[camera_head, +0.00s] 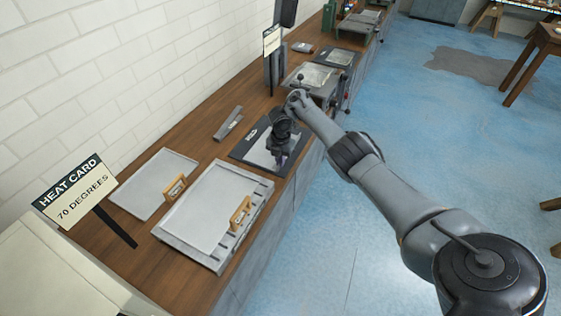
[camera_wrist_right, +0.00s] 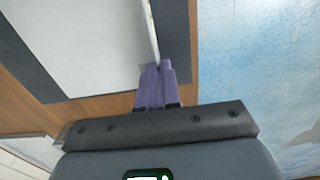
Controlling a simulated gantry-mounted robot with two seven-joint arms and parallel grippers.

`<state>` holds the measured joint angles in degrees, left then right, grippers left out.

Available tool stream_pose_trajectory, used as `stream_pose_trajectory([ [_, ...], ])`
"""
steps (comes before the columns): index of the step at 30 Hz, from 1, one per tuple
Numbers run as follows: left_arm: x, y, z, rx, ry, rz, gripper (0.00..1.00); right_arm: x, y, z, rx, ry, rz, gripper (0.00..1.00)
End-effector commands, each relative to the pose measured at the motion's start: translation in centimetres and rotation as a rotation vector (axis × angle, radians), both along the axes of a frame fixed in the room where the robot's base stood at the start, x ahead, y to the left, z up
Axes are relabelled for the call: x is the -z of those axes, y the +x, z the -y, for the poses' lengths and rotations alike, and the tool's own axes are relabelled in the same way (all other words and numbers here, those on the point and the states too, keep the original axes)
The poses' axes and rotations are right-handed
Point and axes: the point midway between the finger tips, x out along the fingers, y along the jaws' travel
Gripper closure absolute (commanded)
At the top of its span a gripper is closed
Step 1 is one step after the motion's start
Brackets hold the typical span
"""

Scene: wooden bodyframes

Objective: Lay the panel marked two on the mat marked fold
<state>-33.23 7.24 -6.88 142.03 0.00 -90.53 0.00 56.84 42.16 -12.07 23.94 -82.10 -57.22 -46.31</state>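A dark mat (camera_head: 240,153) lies on the wooden counter; its pale lettering is too small to read. A light grey panel (camera_head: 260,157) lies over its middle, partly hidden by my right gripper (camera_head: 281,158), which points down at the panel's right side. In the right wrist view the panel (camera_wrist_right: 85,45) fills the upper left, with the dark mat (camera_wrist_right: 174,45) showing along its edges. The purple fingers (camera_wrist_right: 157,66) are close together at the panel's right edge, which runs in between them. No number is readable on the panel. My left gripper is out of view.
Nearer on the counter are a slotted tray (camera_head: 210,212) and a grey plate (camera_head: 150,185), each with a wooden-handled piece. A heat card sign (camera_head: 76,193) stands at left. A grey bar (camera_head: 228,123) lies behind the mat. A machine (camera_head: 314,78) stands beyond it.

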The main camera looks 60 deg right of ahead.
Motion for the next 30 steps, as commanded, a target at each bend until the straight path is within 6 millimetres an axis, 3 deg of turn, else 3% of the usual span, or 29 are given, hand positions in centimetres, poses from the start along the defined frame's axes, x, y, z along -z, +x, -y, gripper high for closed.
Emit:
stream_pose_trajectory([
  [6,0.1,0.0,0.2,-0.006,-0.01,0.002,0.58,0.2,0.0,0.0,0.001,0.0,0.002,1.0],
  [12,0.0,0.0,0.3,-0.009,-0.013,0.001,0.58,0.2,0.0,0.0,0.0,0.0,0.0,0.72],
  [23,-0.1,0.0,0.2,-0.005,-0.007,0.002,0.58,0.0,0.0,0.0,0.0,0.0,0.001,0.72],
  [30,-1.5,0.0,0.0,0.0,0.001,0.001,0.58,-1.9,0.0,0.0,-0.002,0.0,0.001,0.72],
])
